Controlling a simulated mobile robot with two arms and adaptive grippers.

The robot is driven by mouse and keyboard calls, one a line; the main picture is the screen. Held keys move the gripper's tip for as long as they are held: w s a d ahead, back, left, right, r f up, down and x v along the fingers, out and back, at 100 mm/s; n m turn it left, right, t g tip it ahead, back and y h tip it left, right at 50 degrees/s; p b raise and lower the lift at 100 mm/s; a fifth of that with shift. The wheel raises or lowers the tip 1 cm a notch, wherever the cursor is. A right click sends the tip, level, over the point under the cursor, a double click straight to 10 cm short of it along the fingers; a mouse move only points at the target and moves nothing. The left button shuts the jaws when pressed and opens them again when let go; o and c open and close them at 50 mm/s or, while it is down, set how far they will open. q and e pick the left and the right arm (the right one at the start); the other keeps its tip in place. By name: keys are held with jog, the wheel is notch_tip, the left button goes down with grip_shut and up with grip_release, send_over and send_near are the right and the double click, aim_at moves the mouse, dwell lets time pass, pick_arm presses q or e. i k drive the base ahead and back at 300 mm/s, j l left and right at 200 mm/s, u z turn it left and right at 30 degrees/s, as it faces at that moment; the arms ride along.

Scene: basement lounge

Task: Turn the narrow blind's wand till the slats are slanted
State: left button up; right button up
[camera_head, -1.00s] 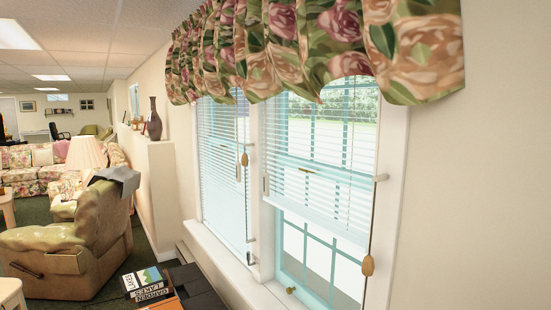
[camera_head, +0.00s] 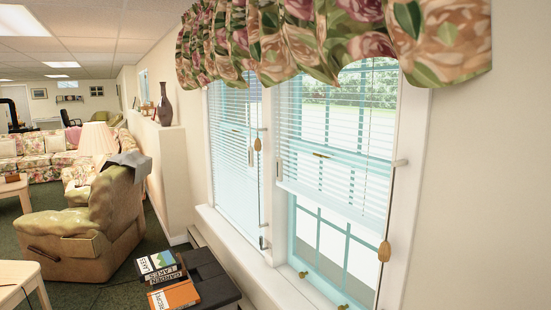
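Two white slatted blinds hang in the window on the right side of the head view. The left blind (camera_head: 230,150) looks narrower and reaches down near the sill; I cannot tell how much of this is perspective. Its slats look like fine level lines, and their exact tilt is too small to tell. A thin rod, seemingly its wand (camera_head: 262,200), hangs at its right edge, with a dark lower end near the sill. A wooden cord tassel (camera_head: 257,145) hangs beside it. The wider right blind (camera_head: 335,150) is partly raised. Neither gripper is in view.
The right blind's cord ends in a wooden tassel (camera_head: 384,251). A dark low table (camera_head: 215,284) with books (camera_head: 174,297) stands below the left blind, by the sill (camera_head: 240,240). An armchair (camera_head: 95,215) and pale table (camera_head: 20,276) stand left. A floral valance (camera_head: 330,40) covers the blinds' tops.

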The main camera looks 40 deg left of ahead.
aim_at(279, 161)
jog(key=j, duration=3.15)
jog(key=i+z, duration=0.05)
